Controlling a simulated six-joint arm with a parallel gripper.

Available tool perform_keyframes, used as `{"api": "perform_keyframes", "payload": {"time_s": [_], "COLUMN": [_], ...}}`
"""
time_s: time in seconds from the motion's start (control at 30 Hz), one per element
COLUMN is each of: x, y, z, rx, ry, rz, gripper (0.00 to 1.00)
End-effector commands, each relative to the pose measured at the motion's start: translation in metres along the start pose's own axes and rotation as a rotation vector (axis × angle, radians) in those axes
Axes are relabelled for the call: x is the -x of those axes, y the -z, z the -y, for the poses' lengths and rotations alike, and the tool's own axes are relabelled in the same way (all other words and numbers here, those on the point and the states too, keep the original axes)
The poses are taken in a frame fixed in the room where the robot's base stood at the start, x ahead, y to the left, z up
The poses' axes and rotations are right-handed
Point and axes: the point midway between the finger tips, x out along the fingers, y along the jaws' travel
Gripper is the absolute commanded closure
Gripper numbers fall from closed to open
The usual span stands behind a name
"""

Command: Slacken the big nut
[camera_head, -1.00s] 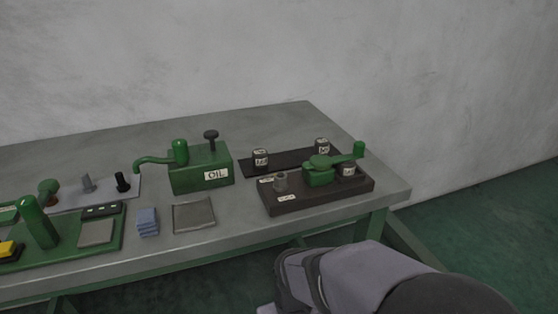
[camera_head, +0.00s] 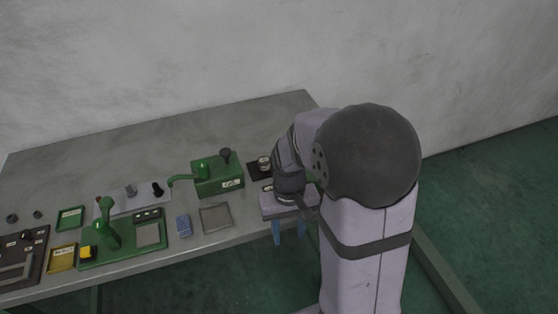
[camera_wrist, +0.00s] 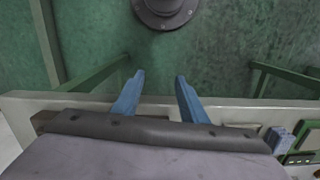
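My gripper (camera_head: 289,233) hangs at the table's front right edge, with its two blue fingers pointing down. In the wrist view the fingers (camera_wrist: 159,78) are apart with nothing between them, so my gripper is open and empty. Green floor shows past the fingertips. The dark block with the green crank, seen earlier at the table's right end, is now almost wholly hidden behind my arm. I cannot make out the big nut in any view now.
A green OIL box (camera_head: 219,178) stands left of my arm. A grey plate (camera_head: 216,218) and blue pads (camera_head: 184,226) lie near the front edge. A green machine (camera_head: 107,234) and yellow tray (camera_head: 62,258) are further left.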

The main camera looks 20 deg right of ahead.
Motion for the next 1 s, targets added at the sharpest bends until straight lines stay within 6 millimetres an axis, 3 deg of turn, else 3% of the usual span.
{"api": "perform_keyframes", "payload": {"time_s": [0.03, 0.13, 0.2, 0.3, 0.4, 0.7, 1.0], "x": [0.035, 0.076, 0.086, 0.106, 0.126, 0.133, 0.133], "y": [0.014, 0.052, 0.081, 0.108, 0.122, 0.109, 0.107], "z": [-0.001, -0.004, -0.004, -0.004, -0.004, -0.004, -0.004], "rx": [-0.031, -0.168, -0.331, -0.561, -0.790, -1.315, -1.469], "ry": [0.001, 0.005, 0.013, 0.033, 0.055, 0.049, 0.051], "rz": [-0.011, -0.043, -0.071, -0.109, -0.127, -0.062, -0.054], "gripper": [0.61, 0.61, 0.61, 0.61, 0.61, 0.61, 0.61]}}
